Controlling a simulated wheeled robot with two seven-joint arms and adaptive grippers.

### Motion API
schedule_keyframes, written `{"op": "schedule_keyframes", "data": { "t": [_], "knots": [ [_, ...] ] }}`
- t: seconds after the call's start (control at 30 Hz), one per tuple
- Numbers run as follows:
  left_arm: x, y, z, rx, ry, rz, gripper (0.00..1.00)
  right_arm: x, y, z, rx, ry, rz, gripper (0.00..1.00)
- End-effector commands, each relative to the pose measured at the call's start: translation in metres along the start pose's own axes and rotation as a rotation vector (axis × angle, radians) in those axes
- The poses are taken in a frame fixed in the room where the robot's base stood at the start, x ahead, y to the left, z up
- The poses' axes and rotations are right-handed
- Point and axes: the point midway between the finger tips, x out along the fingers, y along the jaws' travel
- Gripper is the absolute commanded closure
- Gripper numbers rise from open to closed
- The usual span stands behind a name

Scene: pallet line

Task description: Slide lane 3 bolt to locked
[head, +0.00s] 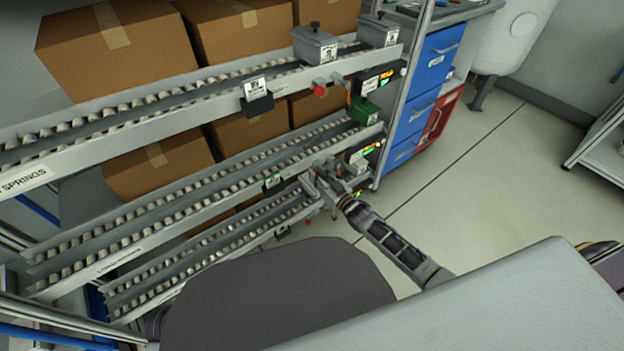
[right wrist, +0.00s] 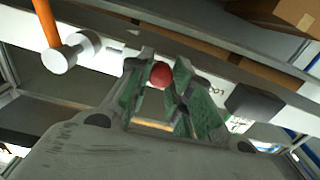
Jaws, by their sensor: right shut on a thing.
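A red ball knob (right wrist: 160,75) of a bolt sits between the green-padded fingers of my right gripper (right wrist: 161,90) in the right wrist view. The gripper is shut on it, with a pad on each side. In the head view my right gripper (head: 325,178) is at the right end of the middle roller lane (head: 200,208), and it hides the knob there. Another red knob (head: 319,90) shows on the upper lane's rail (head: 190,112). I cannot read a lane number at the gripper. My left gripper is not in view.
Cardboard boxes (head: 115,45) stand on and behind the lanes. Grey bins (head: 314,46) and a green bin (head: 363,109) sit near the right ends. A blue drawer cabinet (head: 436,60) stands beyond.

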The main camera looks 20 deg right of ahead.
Motion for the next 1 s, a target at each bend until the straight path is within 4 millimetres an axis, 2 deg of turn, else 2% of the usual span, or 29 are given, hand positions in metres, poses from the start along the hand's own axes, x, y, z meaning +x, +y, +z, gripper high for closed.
{"op": "schedule_keyframes", "data": {
  "t": [0.13, 0.47, 0.5, 0.63, 1.0],
  "knots": [
    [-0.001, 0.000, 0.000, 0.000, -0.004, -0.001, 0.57, 0.000, 0.013, 0.000, -0.002, -0.002, 0.001, 1.00],
    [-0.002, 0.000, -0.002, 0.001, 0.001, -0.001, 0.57, -0.001, 0.018, 0.000, -0.002, -0.002, 0.005, 1.00],
    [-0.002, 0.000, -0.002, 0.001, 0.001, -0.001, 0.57, -0.001, 0.018, 0.000, -0.002, -0.002, 0.005, 0.75],
    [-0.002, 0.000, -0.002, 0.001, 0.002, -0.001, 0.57, -0.001, 0.018, 0.000, -0.002, -0.002, 0.005, 0.58],
    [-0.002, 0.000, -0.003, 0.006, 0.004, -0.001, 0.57, -0.001, 0.016, 0.000, 0.000, -0.001, 0.002, 0.57]
  ]
}}
